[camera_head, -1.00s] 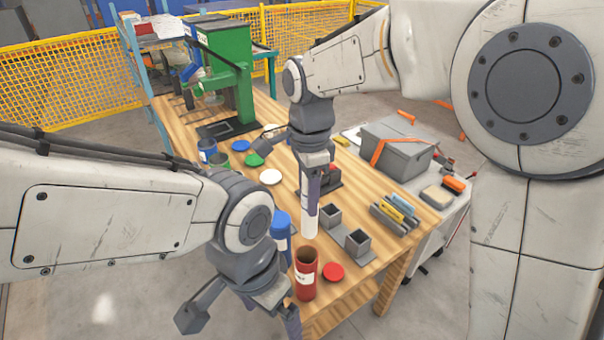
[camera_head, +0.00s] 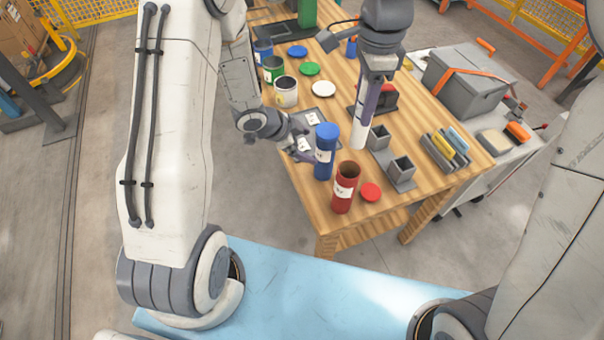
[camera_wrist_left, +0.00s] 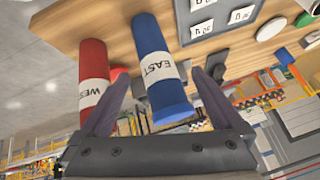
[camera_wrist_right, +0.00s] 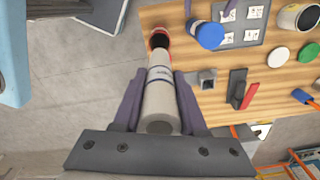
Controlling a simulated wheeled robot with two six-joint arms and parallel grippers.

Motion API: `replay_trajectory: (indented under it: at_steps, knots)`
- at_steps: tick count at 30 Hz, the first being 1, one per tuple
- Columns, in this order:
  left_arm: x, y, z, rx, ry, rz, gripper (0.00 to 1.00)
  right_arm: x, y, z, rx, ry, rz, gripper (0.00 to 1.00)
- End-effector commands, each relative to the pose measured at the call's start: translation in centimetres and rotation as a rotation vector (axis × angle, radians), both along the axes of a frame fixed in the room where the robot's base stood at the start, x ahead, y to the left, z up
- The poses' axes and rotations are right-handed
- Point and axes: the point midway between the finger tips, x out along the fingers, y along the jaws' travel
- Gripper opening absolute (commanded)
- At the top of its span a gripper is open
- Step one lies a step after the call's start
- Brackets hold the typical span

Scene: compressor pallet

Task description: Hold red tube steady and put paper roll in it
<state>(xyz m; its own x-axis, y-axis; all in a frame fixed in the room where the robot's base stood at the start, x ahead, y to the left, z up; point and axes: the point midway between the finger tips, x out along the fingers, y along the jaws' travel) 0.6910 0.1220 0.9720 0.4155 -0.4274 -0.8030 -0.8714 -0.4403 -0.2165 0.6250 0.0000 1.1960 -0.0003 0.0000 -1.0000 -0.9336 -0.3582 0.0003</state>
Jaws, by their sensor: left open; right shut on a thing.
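The red tube (camera_head: 343,190) stands upright and open-topped near the table's front edge. It shows labelled WEST in the left wrist view (camera_wrist_left: 93,75). A blue tube (camera_head: 324,158) with a blue lid stands just behind it, labelled EAST in the left wrist view (camera_wrist_left: 158,60). My left gripper (camera_head: 301,148) is open beside the blue tube, which appears between its fingers in the left wrist view; contact is unclear. My right gripper (camera_head: 374,95) is shut on the white paper roll (camera_head: 359,133), held upright, its lower end behind the red tube's mouth in the head view.
A red lid (camera_head: 371,192) lies right of the red tube. Grey square holders (camera_head: 402,168) stand further right. A grey box (camera_head: 465,78) stands on a side cart.

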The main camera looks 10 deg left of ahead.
Motion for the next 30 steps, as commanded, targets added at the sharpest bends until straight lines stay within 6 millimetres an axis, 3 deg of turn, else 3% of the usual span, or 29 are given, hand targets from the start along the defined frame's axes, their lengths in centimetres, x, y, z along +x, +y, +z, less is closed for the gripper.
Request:
replay_trajectory:
  at_steps: [1,3,6,12,15,20,30]
  knots:
    - [-0.7,0.4,-1.7,-0.068,0.008,-0.031,1.00,0.0,0.0,0.0,0.000,0.000,0.000,0.00]
    - [-1.8,0.2,-2.9,-0.174,0.003,-0.089,1.00,0.0,-0.1,0.0,0.000,0.000,-0.001,0.00]
    - [-4.0,-0.3,-3.7,-0.339,-0.008,-0.167,1.00,0.0,-0.1,0.0,0.000,0.000,-0.001,0.00]
    - [-7.9,-1.0,-3.0,-0.605,-0.024,-0.264,1.00,0.0,-0.1,0.0,0.000,0.000,-0.001,0.00]
    - [-8.9,-1.2,-2.5,-0.672,-0.029,-0.285,1.00,0.0,-0.1,0.0,0.000,0.000,-0.001,0.00]
    - [-9.2,-2.2,-2.5,-0.703,-0.030,-0.299,1.00,0.0,-0.1,0.0,0.000,0.000,-0.001,0.00]
    - [-7.8,-7.9,-4.4,-0.699,-0.029,-0.302,1.00,0.0,-0.1,0.0,0.000,0.000,-0.001,0.00]
